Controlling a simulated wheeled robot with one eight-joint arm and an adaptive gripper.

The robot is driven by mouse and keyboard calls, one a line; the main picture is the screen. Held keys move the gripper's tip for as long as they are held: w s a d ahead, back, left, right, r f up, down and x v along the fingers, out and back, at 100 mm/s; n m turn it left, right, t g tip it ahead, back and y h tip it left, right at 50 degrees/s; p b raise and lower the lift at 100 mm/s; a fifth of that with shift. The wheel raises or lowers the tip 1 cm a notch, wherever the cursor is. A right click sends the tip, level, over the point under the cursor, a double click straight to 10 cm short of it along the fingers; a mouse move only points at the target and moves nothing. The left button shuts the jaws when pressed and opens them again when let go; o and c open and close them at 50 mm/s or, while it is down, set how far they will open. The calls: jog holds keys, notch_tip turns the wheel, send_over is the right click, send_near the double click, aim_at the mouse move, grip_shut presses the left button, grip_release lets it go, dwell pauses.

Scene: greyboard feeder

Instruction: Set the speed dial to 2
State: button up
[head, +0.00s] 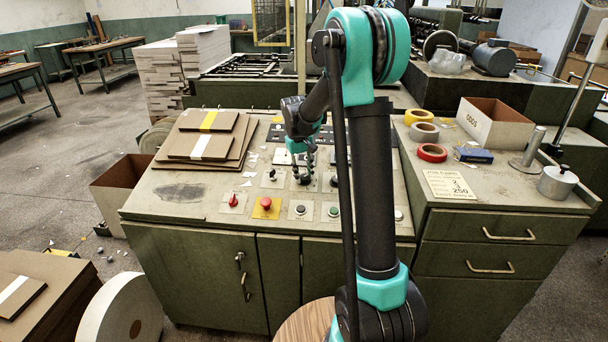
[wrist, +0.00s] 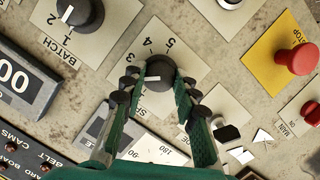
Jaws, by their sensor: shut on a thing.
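A black round dial (wrist: 160,72) sits on a cream plate with 3, 4 and 5 printed beside it in the wrist view. Its white mark points left in that view; the number there is hidden by a finger. In the head view my gripper (head: 303,170) is down at the panel, largely covering the dial.
A BATCH dial (wrist: 80,12), a red stop button (wrist: 296,59) on yellow and a number display (wrist: 20,85) lie close around. Greyboard sheets (head: 205,145) lie left on the desk. Tape rolls (head: 432,152) and a job card (head: 450,184) lie right.

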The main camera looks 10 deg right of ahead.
jog(key=shift+n, duration=0.5)
jog(key=o, duration=1.2)
jog(key=shift+c, duration=0.2)
notch_tip(320, 180, up, 12)
jog(key=a, duration=0.2)
